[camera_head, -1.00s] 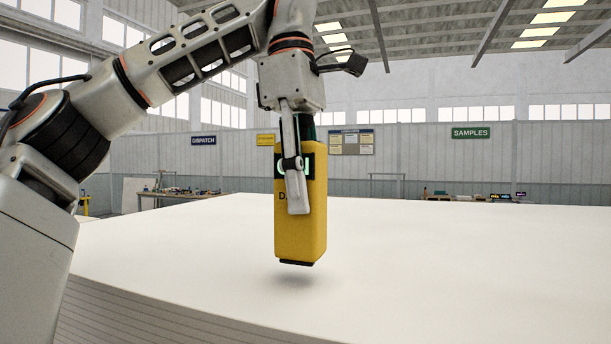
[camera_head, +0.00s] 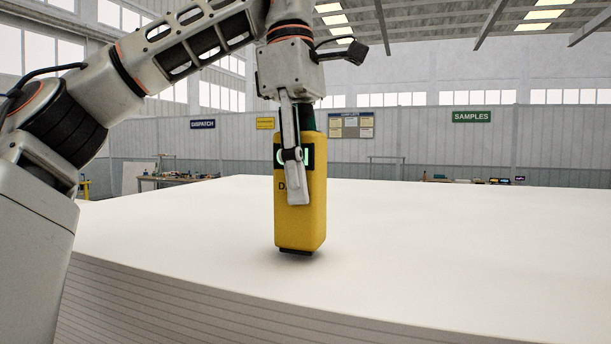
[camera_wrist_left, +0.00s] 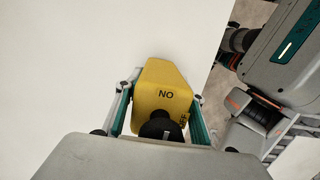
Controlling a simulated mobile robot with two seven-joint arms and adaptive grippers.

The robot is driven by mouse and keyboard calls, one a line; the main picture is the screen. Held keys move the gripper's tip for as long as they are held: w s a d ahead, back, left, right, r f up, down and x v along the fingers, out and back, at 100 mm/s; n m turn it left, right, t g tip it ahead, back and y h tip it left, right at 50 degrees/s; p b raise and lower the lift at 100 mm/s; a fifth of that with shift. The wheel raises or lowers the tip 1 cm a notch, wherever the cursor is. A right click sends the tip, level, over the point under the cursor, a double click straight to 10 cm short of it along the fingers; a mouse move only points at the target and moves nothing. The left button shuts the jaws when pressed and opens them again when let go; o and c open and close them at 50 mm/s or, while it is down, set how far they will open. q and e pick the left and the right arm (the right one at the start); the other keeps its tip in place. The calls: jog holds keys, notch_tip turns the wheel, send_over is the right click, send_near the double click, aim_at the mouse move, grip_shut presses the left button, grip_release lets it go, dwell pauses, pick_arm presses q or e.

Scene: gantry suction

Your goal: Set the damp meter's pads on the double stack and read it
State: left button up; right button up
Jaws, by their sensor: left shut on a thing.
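The damp meter (camera_head: 316,215) is a yellow upright block with a black foot and a dark display (camera_head: 281,157). It stands upright over the white double stack (camera_head: 450,250). Its foot is at the stack's top face with a shadow close under it; I cannot tell whether the pads fully touch. My left gripper (camera_head: 297,190) is shut on the meter, one finger across its front. Green characters glow on the display, but the finger covers part of them, so I cannot read them. In the left wrist view the meter (camera_wrist_left: 160,75) sits between the fingers, with "NO" on its end. My right gripper is out of view.
The stack's layered front edge (camera_head: 180,305) runs along the lower left. Its top is broad and bare around the meter. Benches with small items (camera_head: 180,179) stand far behind, under the dispatch sign (camera_head: 203,124) and the samples sign (camera_head: 472,117).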

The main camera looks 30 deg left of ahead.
pick_arm(q)
jog(key=shift+f, duration=0.4)
jog(key=o, duration=1.6)
jog(key=shift+s+a+r, duration=0.1)
jog(key=shift+a+r, duration=0.05)
jog(key=shift+r, duration=1.1)
jog(key=shift+a+r, duration=0.15)
jog(key=shift+r, duration=1.1)
jog(key=shift+s+a+r, duration=0.1)
jog(key=shift+a+r, duration=0.05)
jog(key=shift+r, duration=1.1)
